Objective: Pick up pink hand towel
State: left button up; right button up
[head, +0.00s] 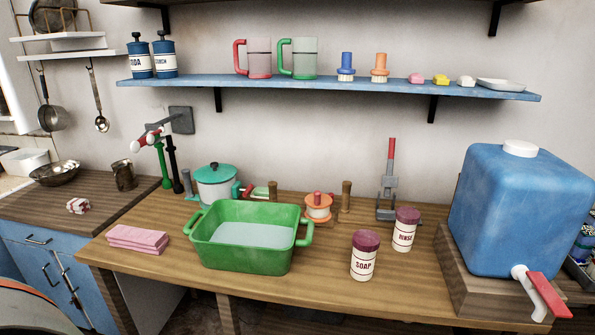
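The pink hand towel (138,238) lies folded flat on the wooden table (330,295) in the head view, near the table's left end. It is left of a green basin (240,265), with a small gap between them. Nothing lies on top of the towel. Neither of my grippers shows in the head view.
A white canister with a teal lid (217,190) stands behind the basin. Soap (364,262) and rinse (404,236) jars stand to the right, before a large blue water tank (520,220). A small red-and-white cloth (78,206) lies on the left counter. The table's front edge is clear.

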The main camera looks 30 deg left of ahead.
aim_at(151, 242)
jog(key=u, duration=2)
